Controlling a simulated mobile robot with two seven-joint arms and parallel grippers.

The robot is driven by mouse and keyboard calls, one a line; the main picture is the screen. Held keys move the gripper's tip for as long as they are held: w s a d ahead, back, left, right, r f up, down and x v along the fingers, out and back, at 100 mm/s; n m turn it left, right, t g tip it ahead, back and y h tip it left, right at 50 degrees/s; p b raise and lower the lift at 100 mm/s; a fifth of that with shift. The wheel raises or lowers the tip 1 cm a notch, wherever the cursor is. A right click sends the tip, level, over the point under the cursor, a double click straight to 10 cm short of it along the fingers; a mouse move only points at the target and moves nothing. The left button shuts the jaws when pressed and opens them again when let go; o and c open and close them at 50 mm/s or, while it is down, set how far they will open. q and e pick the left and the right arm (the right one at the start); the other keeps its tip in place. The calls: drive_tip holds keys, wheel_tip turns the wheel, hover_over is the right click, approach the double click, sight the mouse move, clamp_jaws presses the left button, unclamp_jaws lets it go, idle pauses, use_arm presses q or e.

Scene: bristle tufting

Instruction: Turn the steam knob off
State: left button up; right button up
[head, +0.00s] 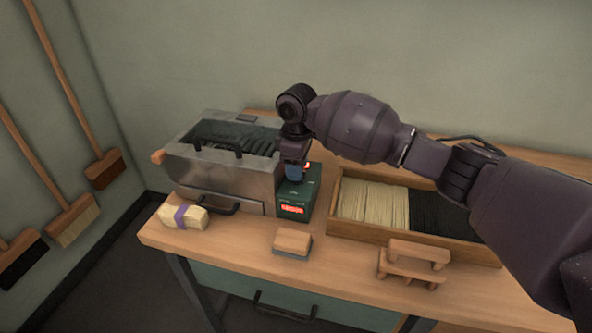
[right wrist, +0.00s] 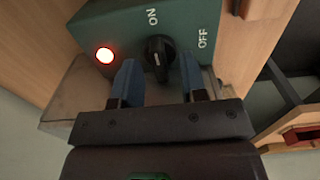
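The steam knob (right wrist: 158,52) is black with a white mark and sits on a green control box (right wrist: 105,20). Its mark appears to line up with ON rather than OFF. A red lamp (right wrist: 105,55) beside it is lit. The control box also shows in the head view (head: 312,188), with a lit red display (head: 291,209); the knob is hidden there by my gripper. My right gripper (right wrist: 160,80) is open, its blue fingers on either side of the knob; whether they touch it I cannot tell. It reaches down over the box in the head view (head: 294,176). My left gripper is not in view.
A metal steam tank (head: 225,172) stands left of the box. A wooden tray (head: 345,229) of pale and black bristles lies to the right. A tied bristle bundle (head: 184,216), a brush block (head: 292,241) and a small wooden stand (head: 413,262) are along the front of the bench.

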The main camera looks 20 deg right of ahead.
drive_tip(key=shift+f, duration=0.5)
